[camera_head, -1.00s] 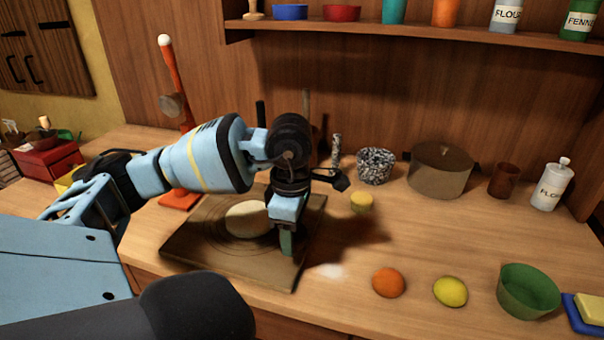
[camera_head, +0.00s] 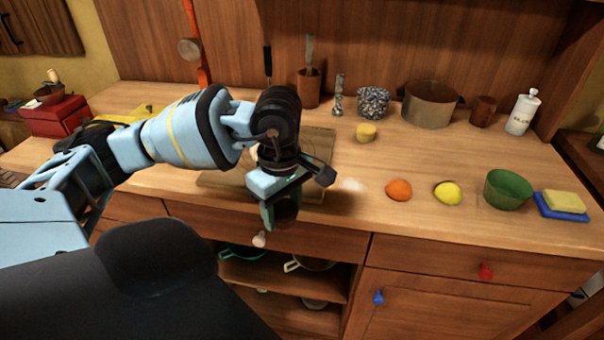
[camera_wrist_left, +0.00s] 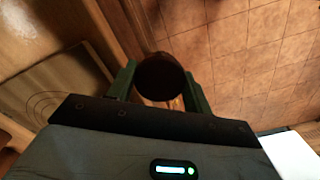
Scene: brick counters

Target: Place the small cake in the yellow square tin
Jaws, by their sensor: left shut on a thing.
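My left gripper (camera_head: 279,212) is shut on a dark brown round thing (camera_head: 287,208), which looks like the small cake. It hangs in front of the counter's front edge. In the left wrist view the brown thing (camera_wrist_left: 160,77) sits between the two green fingers, with floor tiles below it. A yellow thing (camera_head: 146,111), likely the yellow square tin, lies on the counter at the left, mostly hidden behind my left arm; its inside cannot be seen. My right gripper is not in view.
A wooden board (camera_head: 318,150) lies behind my left gripper. A red box (camera_head: 55,116) stands at the far left. An orange (camera_head: 399,190), a lemon (camera_head: 447,193), a green bowl (camera_head: 508,189) and a yellow sponge (camera_head: 563,201) are on the right. Open shelves (camera_head: 285,275) are below.

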